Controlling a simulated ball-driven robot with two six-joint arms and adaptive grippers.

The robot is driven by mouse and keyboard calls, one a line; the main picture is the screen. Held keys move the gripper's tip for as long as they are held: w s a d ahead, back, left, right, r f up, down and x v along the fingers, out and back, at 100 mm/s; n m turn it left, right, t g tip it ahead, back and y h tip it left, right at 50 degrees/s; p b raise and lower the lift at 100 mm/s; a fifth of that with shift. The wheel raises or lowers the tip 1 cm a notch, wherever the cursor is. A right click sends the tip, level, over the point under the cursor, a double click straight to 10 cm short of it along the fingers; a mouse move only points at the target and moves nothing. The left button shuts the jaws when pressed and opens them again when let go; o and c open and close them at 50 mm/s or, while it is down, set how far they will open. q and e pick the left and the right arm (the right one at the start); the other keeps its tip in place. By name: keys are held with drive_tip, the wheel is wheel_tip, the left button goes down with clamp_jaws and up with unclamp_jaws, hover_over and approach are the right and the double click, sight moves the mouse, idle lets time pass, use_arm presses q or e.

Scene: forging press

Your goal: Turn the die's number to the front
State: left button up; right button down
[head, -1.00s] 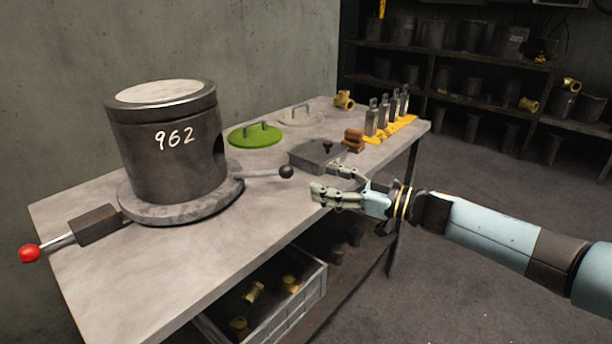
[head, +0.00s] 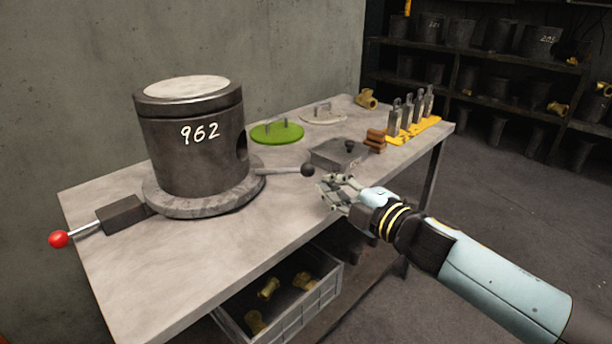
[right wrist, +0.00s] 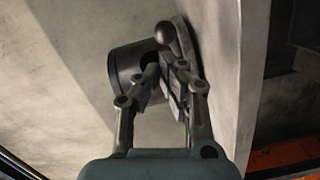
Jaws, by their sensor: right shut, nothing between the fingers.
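The die (head: 190,150) is a dark round block with a pale top, standing upright on a round turntable base (head: 205,208). Its white number 962 (head: 200,132) faces the head camera, a little right of the die's middle. A side hole shows at its right edge. A handle with a dark ball knob (head: 307,170) sticks out to the right from the base. My right gripper (head: 326,190) is shut and empty, just right of and below the knob, apart from it in the head view. The right wrist view shows the die (right wrist: 128,62) and knob (right wrist: 165,32) beyond the fingers (right wrist: 160,82). My left gripper is out of view.
A red-knobbed lever (head: 58,239) sticks out at the table's left. A green lid (head: 277,133), a grey box (head: 338,153) and brown blocks (head: 376,140) lie behind. Upright metal stamps stand on a yellow rack (head: 415,131). A crate (head: 290,318) of brass fittings sits below.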

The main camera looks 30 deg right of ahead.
drive_tip(key=s+a+r+m+h+p, duration=0.1)
drive_tip(key=s+a+r+h, duration=0.1)
drive_tip(key=s+a+h, duration=0.35)
drive_tip(key=shift+g+y, duration=0.3)
drive_tip(key=shift+y, duration=0.35)
drive_tip(key=w, duration=0.3)
drive_tip(key=w+f, duration=0.1)
drive_tip(key=w, duration=0.1)
drive_tip(key=w+a, duration=0.1)
drive_tip(key=w, duration=0.2)
drive_tip(key=shift+w+f, duration=0.3)
drive_tip(key=shift+f, duration=0.05)
drive_tip(key=shift+w+d+f+b, duration=0.15)
drive_tip(key=shift+w+d+b, duration=0.05)
drive_tip(key=shift+w+d, duration=0.4)
drive_tip(key=shift+w+d+f+b, duration=0.15)
drive_tip(key=shift+w+d, duration=0.4)
drive_tip(key=shift+d, duration=0.05)
drive_tip(key=shift+w+d, duration=0.25)
drive_tip(key=shift+d, duration=0.05)
